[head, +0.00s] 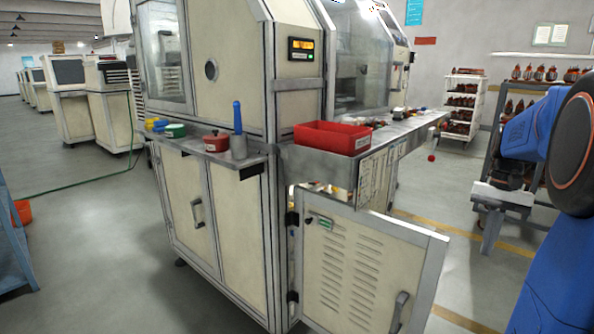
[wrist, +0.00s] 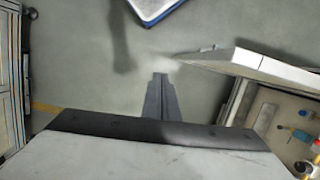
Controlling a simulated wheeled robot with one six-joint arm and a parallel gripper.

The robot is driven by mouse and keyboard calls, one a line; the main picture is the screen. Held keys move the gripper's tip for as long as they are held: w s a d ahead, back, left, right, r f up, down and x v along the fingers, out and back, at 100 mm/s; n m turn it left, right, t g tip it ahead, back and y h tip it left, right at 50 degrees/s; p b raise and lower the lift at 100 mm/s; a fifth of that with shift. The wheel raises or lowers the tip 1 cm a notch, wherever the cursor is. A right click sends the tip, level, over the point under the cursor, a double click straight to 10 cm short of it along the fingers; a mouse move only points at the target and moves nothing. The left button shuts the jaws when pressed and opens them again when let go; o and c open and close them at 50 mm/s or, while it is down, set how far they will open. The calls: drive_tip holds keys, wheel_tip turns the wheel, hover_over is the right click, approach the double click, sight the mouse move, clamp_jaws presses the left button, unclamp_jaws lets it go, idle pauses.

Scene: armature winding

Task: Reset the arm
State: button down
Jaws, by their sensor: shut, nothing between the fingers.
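My arm, blue with a black joint, comes in at the right of the head view. My gripper (head: 489,240) hangs from it, pointing down, right of the open cabinet door (head: 365,268). In the wrist view my gripper (wrist: 160,78) has its two fingers together with nothing between them. Bare floor lies beneath the fingertips. The same door (wrist: 268,66) shows edge-on to the right of the fingers there, apart from them.
The winding machine (head: 235,75) stands at the centre with a red bin (head: 332,137) on its ledge. A small red ball-like object (head: 431,157) shows beside the ledge's right end. Racks of armatures (head: 462,102) stand behind. The grey floor (head: 90,250) at left is largely clear.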

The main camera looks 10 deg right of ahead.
drive_tip(key=s+a+n+t+h, duration=0.1)
drive_tip(key=s+a+n, duration=0.1)
drive_tip(key=a, duration=0.6)
drive_tip(key=s+a+n+t+h, duration=0.1)
drive_tip(key=s+a+n+t, duration=0.15)
drive_tip(key=a, duration=0.65)
drive_tip(key=s+a+f+n+t, duration=0.3)
drive_tip(key=s+a+f, duration=0.3)
drive_tip(key=s+a, duration=0.3)
drive_tip(key=shift+s+a+n, duration=0.25)
drive_tip(key=shift+a+n, duration=0.4)
drive_tip(key=shift+a, duration=0.4)
drive_tip(key=shift+d, duration=0.1)
